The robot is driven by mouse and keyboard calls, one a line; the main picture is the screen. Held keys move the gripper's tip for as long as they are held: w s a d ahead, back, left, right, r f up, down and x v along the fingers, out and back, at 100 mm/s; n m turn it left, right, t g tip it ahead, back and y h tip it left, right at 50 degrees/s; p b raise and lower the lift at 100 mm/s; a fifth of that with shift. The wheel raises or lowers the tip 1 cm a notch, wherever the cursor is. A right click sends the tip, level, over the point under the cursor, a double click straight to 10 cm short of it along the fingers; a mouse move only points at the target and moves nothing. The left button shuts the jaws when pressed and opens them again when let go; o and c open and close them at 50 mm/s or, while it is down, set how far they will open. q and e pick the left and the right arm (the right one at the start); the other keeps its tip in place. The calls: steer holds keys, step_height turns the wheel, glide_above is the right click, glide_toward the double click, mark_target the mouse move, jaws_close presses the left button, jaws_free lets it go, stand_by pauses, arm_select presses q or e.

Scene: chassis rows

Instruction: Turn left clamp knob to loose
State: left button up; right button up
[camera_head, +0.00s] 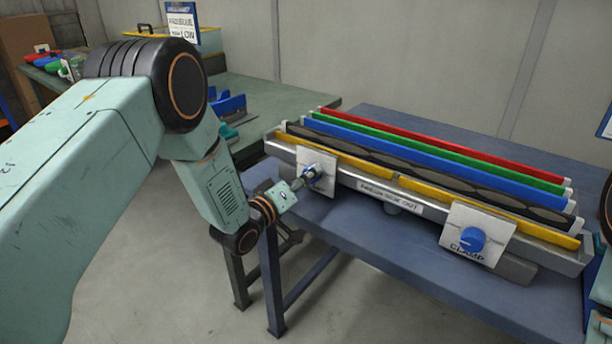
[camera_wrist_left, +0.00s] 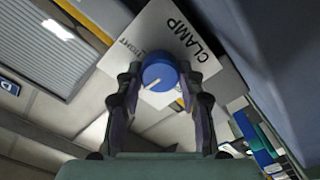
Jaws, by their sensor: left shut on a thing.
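The left clamp knob is a round blue knob with a white pointer line; it shows in the left wrist view (camera_wrist_left: 159,75) on a white plate (camera_wrist_left: 150,40) marked CLAMP. In the head view that plate (camera_head: 327,181) is on the left front of the long fixture, and the knob is mostly hidden by my gripper. My left gripper (camera_head: 308,176) is at the knob, with its two fingers shut on either side of it. The pointer line slants toward the lower left in the wrist view. My right gripper is not in view.
The long fixture (camera_head: 430,212) holds red, green, blue, black and yellow bars on a blue-grey table (camera_head: 385,245). A second blue clamp knob (camera_head: 472,240) is on its right front.

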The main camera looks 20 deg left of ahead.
arm_select(q)
steer(key=n, duration=0.4)
steer(key=shift+d, duration=0.1)
steer(key=n+p, duration=0.1)
steer(key=n, duration=0.9)
steer(key=shift+n, duration=2.4)
steer(key=o, duration=1.2)
steer(key=shift+c, duration=0.2)
